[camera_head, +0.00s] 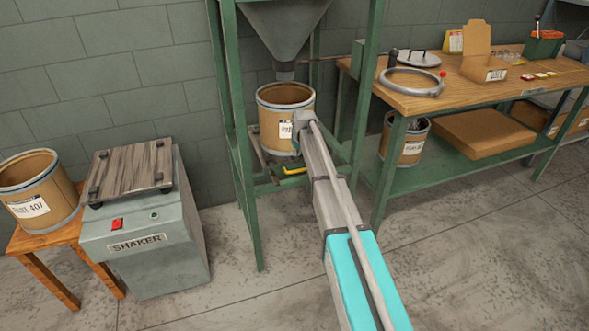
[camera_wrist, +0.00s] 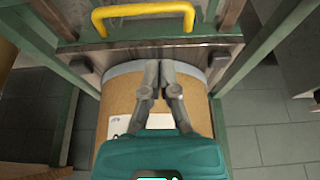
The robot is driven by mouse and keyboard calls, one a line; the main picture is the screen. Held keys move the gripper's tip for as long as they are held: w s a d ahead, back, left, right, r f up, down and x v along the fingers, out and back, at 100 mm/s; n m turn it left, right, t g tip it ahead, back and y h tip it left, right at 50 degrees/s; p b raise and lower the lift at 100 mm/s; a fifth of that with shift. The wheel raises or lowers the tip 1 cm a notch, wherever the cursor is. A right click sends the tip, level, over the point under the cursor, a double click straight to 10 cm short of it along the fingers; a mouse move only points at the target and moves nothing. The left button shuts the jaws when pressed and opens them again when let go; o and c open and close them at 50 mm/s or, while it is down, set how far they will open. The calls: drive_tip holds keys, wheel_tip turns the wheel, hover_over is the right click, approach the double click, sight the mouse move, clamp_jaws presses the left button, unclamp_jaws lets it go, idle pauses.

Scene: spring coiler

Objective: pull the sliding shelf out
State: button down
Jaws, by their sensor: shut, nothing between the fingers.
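The sliding shelf (camera_wrist: 165,50) is a dark board low in the green frame, with a yellow bar handle (camera_wrist: 145,14) on its front edge. The handle also shows in the head view (camera_head: 293,170), just left of my arm. The handle is clear of the fingers. My arm hides part of the shelf and drum in the head view.
A steel hopper (camera_head: 287,28) hangs above the drum. Green posts (camera_head: 242,200) flank the shelf. The grey shaker (camera_head: 150,235) stands at left, and a wooden bench (camera_head: 445,95) at right. Bare floor (camera_head: 235,290) lies in front.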

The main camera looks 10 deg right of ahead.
sight(294, 166)
drive_tip(key=shift+f, duration=0.2)
drive_tip(key=b+x, duration=0.9)
drive_tip(key=shift+w+f, duration=0.1)
drive_tip(key=shift+f, duration=0.2)
idle(0.5)
idle(0.5)
